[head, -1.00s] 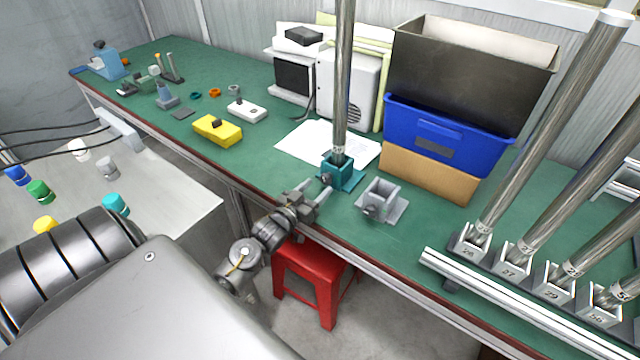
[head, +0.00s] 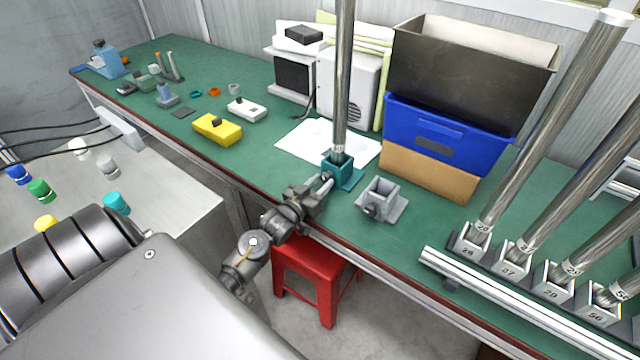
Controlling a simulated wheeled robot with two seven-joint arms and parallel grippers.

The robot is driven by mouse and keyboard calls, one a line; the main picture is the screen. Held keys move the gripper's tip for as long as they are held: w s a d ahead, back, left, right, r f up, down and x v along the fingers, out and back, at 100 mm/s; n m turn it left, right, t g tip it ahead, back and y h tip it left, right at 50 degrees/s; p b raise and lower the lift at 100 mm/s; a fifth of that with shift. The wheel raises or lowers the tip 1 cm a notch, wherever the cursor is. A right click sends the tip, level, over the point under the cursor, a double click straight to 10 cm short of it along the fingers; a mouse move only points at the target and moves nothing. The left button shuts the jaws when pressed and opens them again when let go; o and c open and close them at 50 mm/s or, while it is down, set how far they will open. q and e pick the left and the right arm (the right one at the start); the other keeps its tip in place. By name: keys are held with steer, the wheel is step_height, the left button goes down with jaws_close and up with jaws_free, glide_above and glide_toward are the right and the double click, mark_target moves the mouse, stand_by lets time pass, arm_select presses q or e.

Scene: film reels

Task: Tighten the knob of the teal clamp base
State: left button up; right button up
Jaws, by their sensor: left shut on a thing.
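The teal clamp base (head: 343,173) stands on the green bench near its front edge. A tall metal pole (head: 344,80) stands upright in it. Its knob is on the side facing my left gripper and is mostly hidden by the fingers. My left gripper (head: 326,187) reaches in from the lower left over the bench edge, its fingertips at the knob and shut on it. My right gripper is not in the head view.
A grey clamp base (head: 380,203) stands empty just right of the teal one. Several numbered clamps with poles (head: 470,238) stand behind a metal rail at right. A blue bin (head: 450,140) is behind. A red stool (head: 312,282) stands below the bench edge.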

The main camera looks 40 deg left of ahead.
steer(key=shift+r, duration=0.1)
arm_select(q)
steer(key=m+p, duration=0.1)
steer(key=m, duration=0.1)
steer(key=shift+r+m, duration=0.1)
steer(key=shift+m, duration=1.4)
steer(key=shift+m+p, duration=0.35)
steer(key=shift+m, duration=0.65)
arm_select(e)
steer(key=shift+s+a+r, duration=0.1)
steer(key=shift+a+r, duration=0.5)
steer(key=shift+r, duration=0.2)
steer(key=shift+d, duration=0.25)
arm_select(q)
steer(key=o, duration=1)
